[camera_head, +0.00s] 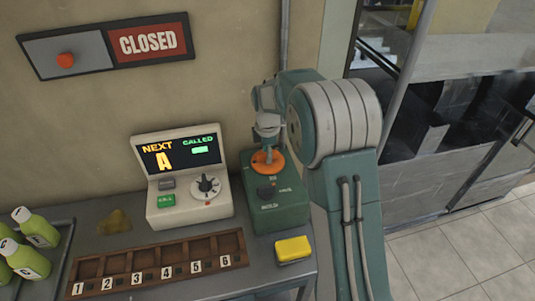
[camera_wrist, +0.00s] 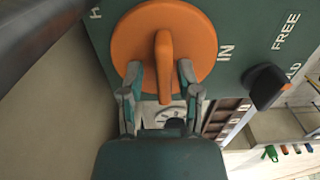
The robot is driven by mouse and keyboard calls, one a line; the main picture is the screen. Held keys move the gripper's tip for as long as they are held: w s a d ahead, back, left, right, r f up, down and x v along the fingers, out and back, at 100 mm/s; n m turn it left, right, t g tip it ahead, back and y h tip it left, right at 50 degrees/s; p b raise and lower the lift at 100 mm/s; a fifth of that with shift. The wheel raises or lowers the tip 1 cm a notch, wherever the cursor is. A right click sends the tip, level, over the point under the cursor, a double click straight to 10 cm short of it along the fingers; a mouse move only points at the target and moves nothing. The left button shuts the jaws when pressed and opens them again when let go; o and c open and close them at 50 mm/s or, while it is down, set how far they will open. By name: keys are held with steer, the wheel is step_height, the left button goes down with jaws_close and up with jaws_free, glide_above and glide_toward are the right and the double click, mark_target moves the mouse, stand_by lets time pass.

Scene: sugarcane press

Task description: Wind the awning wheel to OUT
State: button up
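The awning wheel (camera_wrist: 195,35) is an orange disc with a raised bar handle (camera_wrist: 163,60) across it, on top of a dark green box (camera_head: 282,212). In the head view the wheel (camera_head: 262,166) shows just below my gripper (camera_head: 267,146). In the wrist view my gripper (camera_wrist: 162,76) is open, its two fingertips on either side of the bar's near end, with gaps visible. The bar points roughly toward my gripper. The word IN is printed right of the wheel; I cannot see the word OUT.
A black knob (camera_wrist: 265,87) sits beside the wheel, near the word FREE. A white console (camera_head: 185,180) stands to the left, behind a numbered wooden tray (camera_head: 160,262). A yellow block (camera_head: 293,249) lies in front of the box.

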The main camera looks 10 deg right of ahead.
steer(key=shift+s, duration=0.1)
step_height(320, 180, up, 12)
stand_by(0.6)
stand_by(0.4)
steer(key=s+r+m+t, duration=0.2)
steer(key=s+r+m, duration=0.35)
steer(key=s, duration=0.25)
steer(key=s+m+t, duration=0.3)
steer(key=s+m, duration=0.9)
steer(key=s, duration=1.2)
steer(key=shift+f+m+t, duration=0.3)
steer(key=shift+f+m, duration=0.05)
steer(key=shift+f, duration=0.05)
steer(key=shift+w, duration=0.1)
stand_by(0.7)
